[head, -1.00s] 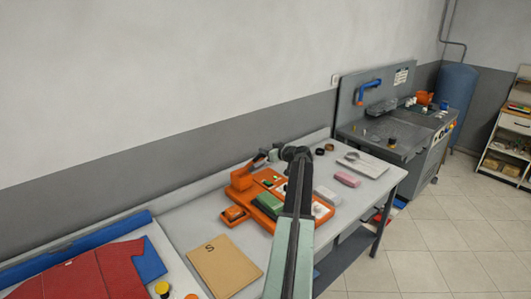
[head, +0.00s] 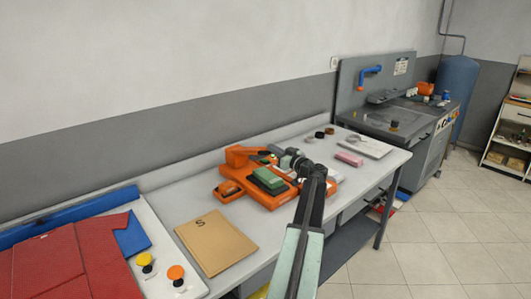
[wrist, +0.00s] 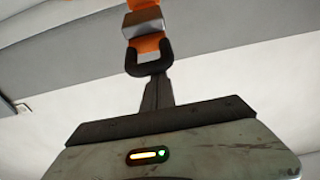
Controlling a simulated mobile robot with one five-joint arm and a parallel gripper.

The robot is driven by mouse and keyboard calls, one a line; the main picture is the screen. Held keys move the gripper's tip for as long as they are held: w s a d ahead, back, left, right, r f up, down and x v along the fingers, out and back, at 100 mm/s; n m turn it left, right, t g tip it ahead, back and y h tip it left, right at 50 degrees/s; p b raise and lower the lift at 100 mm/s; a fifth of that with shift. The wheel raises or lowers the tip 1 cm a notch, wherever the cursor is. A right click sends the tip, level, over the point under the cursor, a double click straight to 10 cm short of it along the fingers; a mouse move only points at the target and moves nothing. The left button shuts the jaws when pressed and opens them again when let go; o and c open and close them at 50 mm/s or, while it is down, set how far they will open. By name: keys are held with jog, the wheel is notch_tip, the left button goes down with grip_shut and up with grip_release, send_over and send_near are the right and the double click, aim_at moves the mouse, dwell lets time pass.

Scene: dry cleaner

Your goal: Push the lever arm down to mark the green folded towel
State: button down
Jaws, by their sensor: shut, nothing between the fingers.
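The green folded towel (head: 268,178) lies on the bed of the orange marking machine (head: 232,190) on the table. The machine's raised orange part (head: 242,154) is behind the towel. My gripper (head: 268,153) is shut and empty, above and behind the towel beside that part. In the wrist view, my shut dark fingers (wrist: 157,94) point up at a dark U-shaped loop (wrist: 149,60). An orange and grey bar (wrist: 143,22), seemingly the lever arm, rises beyond this loop. I cannot tell whether the fingers touch it.
A tan folder (head: 216,242) lies front left of the machine. Red cloth (head: 60,265) and yellow and orange knobs (head: 176,273) are further left. A pink block (head: 349,159) and a pale tray (head: 366,146) lie right. A grey workstation (head: 400,115) stands beyond.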

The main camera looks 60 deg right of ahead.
jog(key=s+f+b, duration=0.1)
jog(key=f+b, duration=0.2)
jog(key=s+f+b, duration=0.1)
jog(key=f+b, duration=0.2)
jog(key=f, duration=0.1)
jog(key=f+b, duration=0.3)
jog(key=f, duration=0.1)
jog(key=shift+s+a+f+b, duration=0.15)
jog(key=shift+s+b, duration=0.2)
jog(key=shift+s, duration=0.05)
jog(key=shift+s+a+f+b, duration=0.15)
jog(key=shift+a+f+b, duration=0.3)
jog(key=shift+b, duration=0.35)
jog(key=shift+f, duration=0.25)
jog(key=shift+s+d, duration=0.1)
notch_tip(320, 180, up, 6)
jog(key=f+p, duration=0.1)
jog(key=p, duration=0.4)
jog(key=s+a+f+b, duration=0.3)
jog(key=s+f+b, duration=0.1)
jog(key=s, duration=0.4)
jog(key=shift+s+a+t+b, duration=0.25)
jog(key=shift+a+t+b, duration=0.05)
jog(key=shift+b, duration=0.45)
